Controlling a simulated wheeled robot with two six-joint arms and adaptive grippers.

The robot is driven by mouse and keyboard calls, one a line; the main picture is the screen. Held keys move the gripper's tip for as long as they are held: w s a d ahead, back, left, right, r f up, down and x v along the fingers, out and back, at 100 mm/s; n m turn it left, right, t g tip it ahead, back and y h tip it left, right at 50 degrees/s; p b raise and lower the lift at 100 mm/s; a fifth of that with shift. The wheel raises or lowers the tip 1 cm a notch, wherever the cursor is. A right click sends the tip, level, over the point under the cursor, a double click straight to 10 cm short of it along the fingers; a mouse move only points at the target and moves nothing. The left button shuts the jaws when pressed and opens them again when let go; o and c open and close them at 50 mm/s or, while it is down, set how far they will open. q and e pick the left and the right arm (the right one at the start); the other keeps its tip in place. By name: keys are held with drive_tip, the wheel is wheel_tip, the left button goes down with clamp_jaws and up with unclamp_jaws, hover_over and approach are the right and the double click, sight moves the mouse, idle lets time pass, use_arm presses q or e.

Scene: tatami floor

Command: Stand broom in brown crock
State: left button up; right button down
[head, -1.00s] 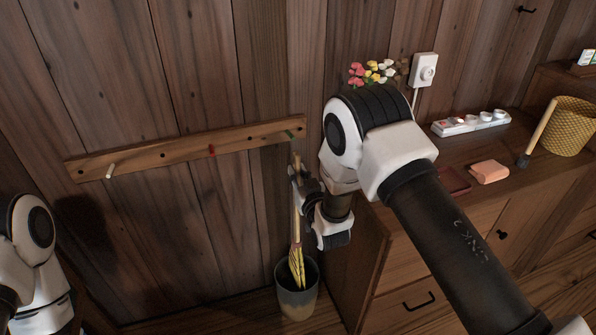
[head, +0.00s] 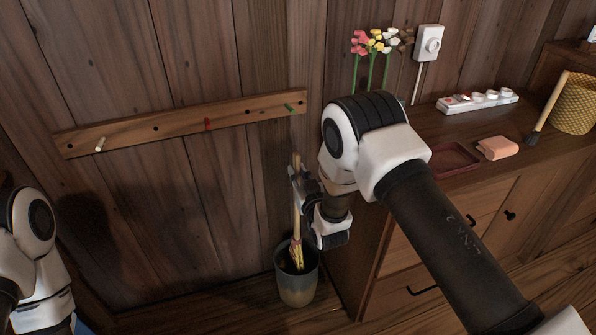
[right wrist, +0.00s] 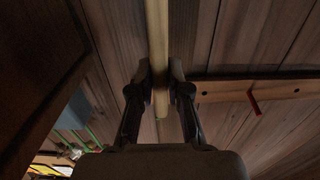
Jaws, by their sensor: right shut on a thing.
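The broom (head: 297,216) has a pale wooden handle and yellowish bristles. It stands nearly upright, bristles down, with its lower end inside the mouth of the crock. The crock (head: 298,289) is a dark grey-brown pot on the floor, against the wall beside the cabinet. Whether the bristles touch its bottom is hidden. My right gripper (head: 301,184) is shut on the upper handle, above the crock. In the right wrist view the handle (right wrist: 157,50) runs between both fingers (right wrist: 160,90), and its end shows there. My left arm is at the left edge; its gripper fingers do not show.
A wooden peg rail (head: 180,128) is on the wall behind. The wooden cabinet (head: 440,225) stands close right of the crock. On it are a power strip (head: 477,101), a folded pink cloth (head: 497,148), a reddish tray (head: 455,160), a brush (head: 545,112) and a woven basket (head: 577,105).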

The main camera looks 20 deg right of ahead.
drive_tip(key=shift+f+b, duration=1.25)
drive_tip(key=shift+f, duration=0.8)
drive_tip(key=c, duration=1.1)
unclamp_jaws()
drive_tip(key=shift+o, duration=0.2)
drive_tip(key=shift+s, duration=0.1)
drive_tip(key=s, duration=1.2)
drive_tip(key=shift+d, duration=0.15)
drive_tip(key=shift+w, duration=0.1)
